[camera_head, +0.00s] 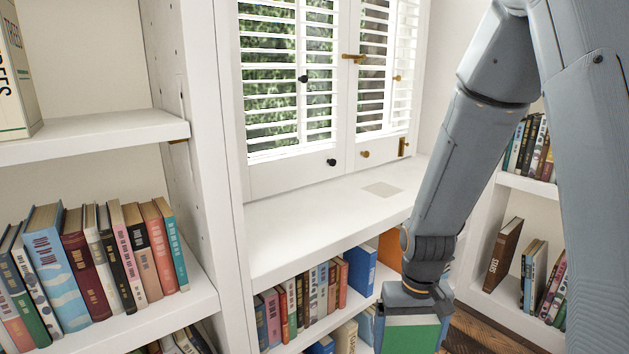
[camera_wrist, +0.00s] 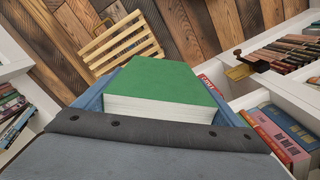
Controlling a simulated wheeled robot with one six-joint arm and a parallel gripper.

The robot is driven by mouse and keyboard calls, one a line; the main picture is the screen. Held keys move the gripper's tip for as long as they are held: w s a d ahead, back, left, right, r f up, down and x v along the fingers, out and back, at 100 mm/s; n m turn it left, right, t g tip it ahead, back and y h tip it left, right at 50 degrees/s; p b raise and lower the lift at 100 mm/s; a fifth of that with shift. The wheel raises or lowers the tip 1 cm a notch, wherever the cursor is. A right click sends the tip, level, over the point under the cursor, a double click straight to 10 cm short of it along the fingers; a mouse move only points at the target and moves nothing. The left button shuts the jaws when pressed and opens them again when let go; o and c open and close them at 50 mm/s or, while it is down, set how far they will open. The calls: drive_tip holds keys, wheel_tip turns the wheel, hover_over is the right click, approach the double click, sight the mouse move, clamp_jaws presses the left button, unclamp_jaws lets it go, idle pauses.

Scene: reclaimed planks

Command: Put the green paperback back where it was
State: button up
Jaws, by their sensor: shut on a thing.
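The green paperback (camera_head: 411,338) is held by my gripper (camera_head: 412,297) at the bottom of the head view, in front of the low shelves under the window. In the wrist view the green cover (camera_wrist: 165,80) and the white page edges face the camera. The blue-grey fingers of my gripper (camera_wrist: 160,112) are on both sides of the book. The lower part of the book is cut off in the head view.
A bookcase (camera_head: 110,328) full of upright books stands at the left. Books fill part of the shelf under the ledge, with a blue book (camera_head: 360,270) at its right end. Another bookcase (camera_head: 517,183) is at the right. A slatted wooden piece (camera_wrist: 122,42) stands on the plank floor.

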sight(413, 323)
drive_tip(key=r+p, duration=0.2)
drive_tip(key=p, duration=0.1)
drive_tip(key=r+p, duration=0.2)
drive_tip(key=p, duration=0.1)
drive_tip(key=s+r+p, duration=0.1)
drive_tip(key=r+p, duration=0.1)
drive_tip(key=p, duration=0.2)
drive_tip(key=shift+r, duration=0.25)
wheel_tip(413, 323, up, 6)
drive_tip(key=s+p, duration=0.1)
drive_tip(key=p, duration=1.1)
drive_tip(key=shift+s+r, duration=0.15)
drive_tip(key=shift+s, duration=0.1)
